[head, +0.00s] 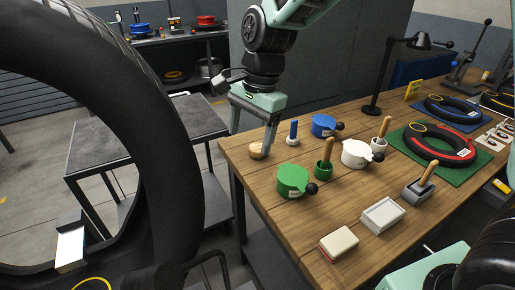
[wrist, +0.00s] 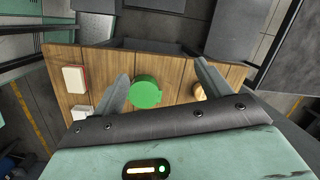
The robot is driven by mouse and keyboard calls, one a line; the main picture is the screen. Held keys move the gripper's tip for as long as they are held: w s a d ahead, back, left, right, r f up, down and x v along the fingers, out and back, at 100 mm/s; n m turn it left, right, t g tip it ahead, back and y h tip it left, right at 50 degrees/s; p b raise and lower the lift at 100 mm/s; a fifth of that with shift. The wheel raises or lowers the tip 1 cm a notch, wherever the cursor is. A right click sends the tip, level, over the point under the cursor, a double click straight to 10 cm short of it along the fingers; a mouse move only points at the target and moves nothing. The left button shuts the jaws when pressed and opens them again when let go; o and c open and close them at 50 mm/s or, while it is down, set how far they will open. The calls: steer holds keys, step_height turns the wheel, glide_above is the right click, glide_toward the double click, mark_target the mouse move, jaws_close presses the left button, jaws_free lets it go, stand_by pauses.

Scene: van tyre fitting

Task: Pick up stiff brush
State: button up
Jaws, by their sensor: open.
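I cannot tell for sure which item is the stiff brush. A small round wooden-topped piece (head: 259,151) lies near the bench's left edge, and a wooden piece shows beside the right finger in the wrist view (wrist: 199,92). Wooden handles also rise from a green cup (head: 324,170), from beside a white pot (head: 356,154) and from a grey block (head: 417,191). My gripper (head: 252,136) is open and empty, pointing down over the bench's left end, by the wooden-topped piece. In the wrist view a green lidded pot (wrist: 146,92) shows between its fingers.
The wooden bench (head: 285,215) also carries a blue pot (head: 324,125), a blue-handled item with a white base (head: 292,133), pale boxes (head: 382,215), tyres on mats (head: 439,145) and a black lamp (head: 385,75). A large tyre (head: 165,110) stands at left.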

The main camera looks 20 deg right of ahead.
steer(key=w+d+m, duration=0.4)
steer(key=w+m, duration=0.2)
steer(key=w, duration=0.3)
steer(key=m+p, duration=0.1)
steer(key=m, duration=0.6)
glide_toward(258, 146)
steer(key=shift+t, duration=0.4)
steer(key=f, duration=0.1)
steer(key=a+f+p, duration=0.1)
steer(key=f, duration=0.1)
steer(key=f+p, duration=0.1)
steer(key=f, duration=0.1)
steer(key=shift+s+a, duration=0.2)
steer(key=shift+s, duration=0.15)
steer(key=shift+h, duration=0.3)
steer(key=shift+w+a+f+p, duration=0.1)
steer(key=shift+w+f+p, duration=0.1)
steer(key=shift+f+p, duration=0.75)
steer(key=shift+w+a+f+p, duration=0.1)
steer(key=shift+w+f+p, duration=0.15)
steer(key=shift+f, duration=1.3)
steer(key=c, duration=1.1)
